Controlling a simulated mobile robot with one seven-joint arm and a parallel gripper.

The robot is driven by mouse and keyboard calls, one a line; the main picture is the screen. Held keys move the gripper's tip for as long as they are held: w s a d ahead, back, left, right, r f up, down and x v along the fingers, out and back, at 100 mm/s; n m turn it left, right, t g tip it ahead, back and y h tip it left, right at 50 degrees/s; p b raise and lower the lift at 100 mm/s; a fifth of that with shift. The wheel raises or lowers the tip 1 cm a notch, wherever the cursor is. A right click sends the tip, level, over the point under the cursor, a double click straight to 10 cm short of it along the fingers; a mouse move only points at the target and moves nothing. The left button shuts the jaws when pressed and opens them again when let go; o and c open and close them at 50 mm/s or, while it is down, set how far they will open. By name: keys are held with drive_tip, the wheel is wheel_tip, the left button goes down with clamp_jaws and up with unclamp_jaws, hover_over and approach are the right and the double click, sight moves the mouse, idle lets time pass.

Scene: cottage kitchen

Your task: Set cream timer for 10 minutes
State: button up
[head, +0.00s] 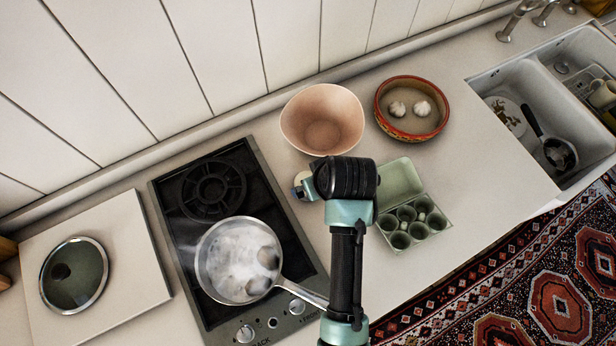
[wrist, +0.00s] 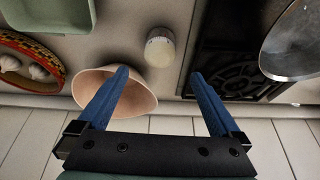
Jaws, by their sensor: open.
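The cream timer (wrist: 160,47) is a small round cream piece standing on the counter in the wrist view. In the head view only a sliver of the cream timer (head: 300,177) shows at the left of my gripper (head: 306,188), which hides the rest. My gripper (wrist: 158,76) has its two blue fingers spread, with nothing between them. In the wrist view the timer lies ahead of the fingertips, in line with the gap and apart from both fingers. Its dial setting is too small to read.
A pink bowl (head: 322,118), a red-rimmed dish (head: 382,112) with garlic and an egg carton (head: 400,180) stand around my gripper. The hob (head: 215,155) is at left with a steaming pan (head: 207,275). The sink (head: 525,82) is far right.

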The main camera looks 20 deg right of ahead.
drive_tip(key=p+x, duration=0.1)
drive_tip(key=x, duration=0.8)
drive_tip(key=shift+w+f, duration=0.3)
drive_tip(key=shift+w, duration=0.05)
drive_tip(key=shift+c, duration=0.2)
drive_tip(key=c, duration=1.2)
